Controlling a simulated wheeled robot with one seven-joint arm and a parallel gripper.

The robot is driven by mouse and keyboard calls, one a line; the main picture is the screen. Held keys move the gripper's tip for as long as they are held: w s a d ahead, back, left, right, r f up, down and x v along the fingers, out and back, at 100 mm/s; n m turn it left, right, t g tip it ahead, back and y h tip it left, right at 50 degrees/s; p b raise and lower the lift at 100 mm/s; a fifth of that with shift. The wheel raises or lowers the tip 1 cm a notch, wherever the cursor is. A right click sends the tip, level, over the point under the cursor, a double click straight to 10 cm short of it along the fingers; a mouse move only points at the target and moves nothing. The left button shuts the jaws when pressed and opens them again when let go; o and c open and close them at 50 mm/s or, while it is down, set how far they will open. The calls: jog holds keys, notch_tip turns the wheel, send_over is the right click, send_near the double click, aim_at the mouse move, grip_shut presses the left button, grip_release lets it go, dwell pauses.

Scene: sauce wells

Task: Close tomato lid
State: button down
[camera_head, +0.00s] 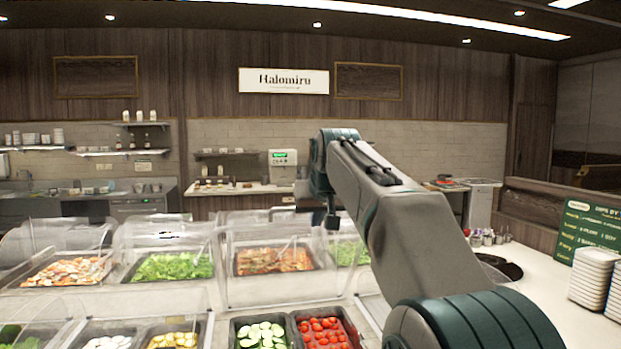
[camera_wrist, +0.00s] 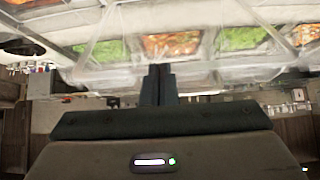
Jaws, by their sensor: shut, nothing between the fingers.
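The tomato well (camera_head: 326,332) is at the bottom of the head view, filled with red tomatoes. They show plainly from above, with no lid seen lying over them. Clear covers stand around the wells, and I cannot tell which is the tomato lid. My gripper (camera_head: 332,222) hangs down at the end of my raised arm, above and behind the tomatoes in the picture. In the wrist view, my gripper's dark fingers (camera_wrist: 158,70) are together and empty, below the clear covers in the picture. The tomatoes cannot be made out in the wrist view.
A cucumber well (camera_head: 261,334) is left of the tomatoes. Behind are wells of lettuce (camera_head: 174,267) and orange food (camera_head: 273,260) under clear covers. At right, a white counter (camera_head: 548,308) holds stacked white containers (camera_head: 592,275) and a green menu board (camera_head: 590,232). My arm hides part of the right side.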

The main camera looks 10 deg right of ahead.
jog(key=w+d+r+t+p, duration=0.25)
jog(key=w+r, duration=0.25)
jog(key=r, duration=0.5)
jog(key=shift+g, duration=0.35)
jog(key=p+x, duration=0.1)
jog(key=x, duration=0.5)
jog(key=a+p+x, duration=0.1)
jog(key=x, duration=0.2)
jog(key=shift+w+f+p, duration=0.15)
jog(key=shift+w+p, duration=0.2)
jog(key=s, duration=0.1)
jog(key=s+f+b, duration=0.1)
jog(key=shift+s+a, duration=0.1)
jog(key=shift+s, duration=0.2)
jog(key=shift+s+f, duration=0.25)
jog(key=shift+f, duration=0.15)
jog(key=shift+s, duration=0.3)
jog(key=shift+f, duration=0.1)
jog(key=shift+f, duration=0.1)
